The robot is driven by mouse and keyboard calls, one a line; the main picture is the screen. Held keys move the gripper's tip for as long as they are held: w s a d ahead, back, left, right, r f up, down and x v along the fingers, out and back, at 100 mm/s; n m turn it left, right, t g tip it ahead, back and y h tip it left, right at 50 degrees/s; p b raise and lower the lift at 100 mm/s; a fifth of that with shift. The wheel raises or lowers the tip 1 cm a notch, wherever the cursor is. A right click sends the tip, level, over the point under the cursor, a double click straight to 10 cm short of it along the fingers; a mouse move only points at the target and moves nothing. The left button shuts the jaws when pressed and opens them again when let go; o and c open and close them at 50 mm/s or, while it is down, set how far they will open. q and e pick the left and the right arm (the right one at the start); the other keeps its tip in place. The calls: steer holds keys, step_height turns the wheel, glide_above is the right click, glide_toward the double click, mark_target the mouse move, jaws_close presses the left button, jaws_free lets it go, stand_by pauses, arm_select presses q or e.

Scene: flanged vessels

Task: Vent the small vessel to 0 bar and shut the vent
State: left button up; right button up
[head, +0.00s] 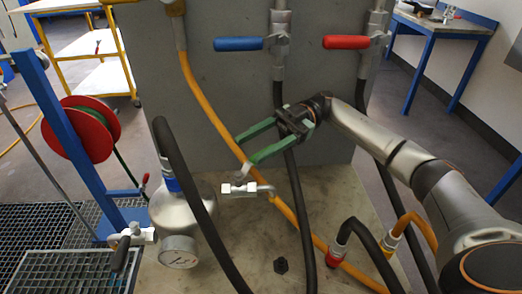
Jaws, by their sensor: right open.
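The small vessel (180,212) is a rounded metal body at the lower left. Its round white gauge (178,251) faces me; the reading is too small to tell. A small valve (240,190) with a bent metal outlet is on its right side. Another valve (132,237) with a dark handle is on its left. I cannot tell for certain which one is the vent. My right gripper (243,152) has green fingers, open and empty. It is above the right-hand valve, apart from it, in front of the grey panel. My left gripper is not in view.
A blue-handled valve (238,43) and a red-handled valve (346,42) are on the grey panel (225,95). A black hose (185,165) crosses in front of the vessel. A yellow hose (208,112) runs behind the gripper. A red reel (85,130) stands at left.

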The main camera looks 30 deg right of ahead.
steer(key=s+a+r, duration=0.6)
steer(key=s+r, duration=0.2)
steer(key=s, duration=0.3)
steer(key=shift+s+r, duration=0.25)
steer(key=shift+r, duration=0.1)
